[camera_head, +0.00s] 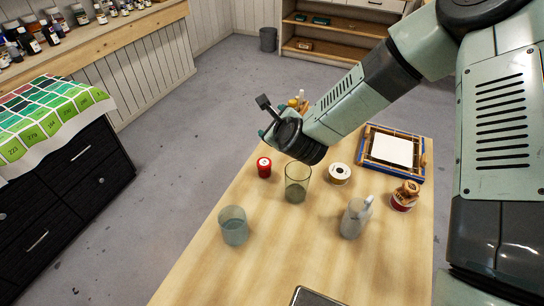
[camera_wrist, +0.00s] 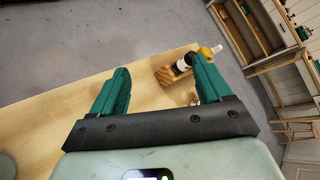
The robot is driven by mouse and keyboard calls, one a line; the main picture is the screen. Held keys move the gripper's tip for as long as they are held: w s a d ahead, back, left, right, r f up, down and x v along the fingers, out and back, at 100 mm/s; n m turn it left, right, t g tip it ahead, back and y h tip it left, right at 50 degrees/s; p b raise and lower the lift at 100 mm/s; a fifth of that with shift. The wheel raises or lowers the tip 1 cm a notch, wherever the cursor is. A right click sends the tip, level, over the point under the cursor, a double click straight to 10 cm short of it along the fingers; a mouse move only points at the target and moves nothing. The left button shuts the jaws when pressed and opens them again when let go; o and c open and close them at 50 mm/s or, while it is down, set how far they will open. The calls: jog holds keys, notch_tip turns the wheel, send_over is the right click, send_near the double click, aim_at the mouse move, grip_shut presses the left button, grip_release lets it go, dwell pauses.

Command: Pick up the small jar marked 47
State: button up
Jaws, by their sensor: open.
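Small red jars stand on the wooden table (camera_head: 262,262), but I cannot read a 47 on any. One red jar (camera_head: 264,170) with a pale mark on its lid stands left of a tall glass. Another red-and-white one (camera_head: 401,203) is at the right, with a brown piece on top. My gripper (camera_head: 263,118) is above the table's far left edge, apart from both jars. In the wrist view my gripper (camera_wrist: 160,75) is open, its teal fingers wide apart with nothing held between them.
A wooden rack with small bottles (camera_wrist: 170,74) is near the far edge.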

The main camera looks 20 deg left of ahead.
aim_at(264, 162)
jog(key=f+m, duration=0.2)
jog(key=m, duration=0.1)
jog(key=s+a+f+m+t, duration=0.1)
jog(key=f+m, duration=0.1)
jog(key=m, duration=0.1)
jog(key=a+f+m+h, duration=0.1)
jog(key=f+m, duration=0.2)
jog(key=shift+s+a+f+t, duration=0.1)
jog(key=shift+s+a+t, duration=0.15)
jog(key=shift+s+t, duration=0.15)
jog(key=shift+s+f+m+h, duration=0.1)
jog(key=shift+f+m+h, duration=0.4)
jog(key=shift+m, duration=0.4)
notch_tip(264, 162, down, 4)
jog(key=shift+r, duration=0.15)
notch_tip(264, 162, down, 3)
jog(key=shift+d+r, duration=0.1)
jog(key=shift+r, duration=0.1)
jog(key=shift+w+a+f+t, duration=0.3)
jog(key=shift+w+a+f, duration=0.15)
jog(key=shift+w+f, duration=0.25)
jog(key=shift+w+a+f, duration=0.15)
jog(key=shift+w+a, duration=0.1)
jog(key=shift+w, duration=0.3)
jog(key=c, duration=1.1)
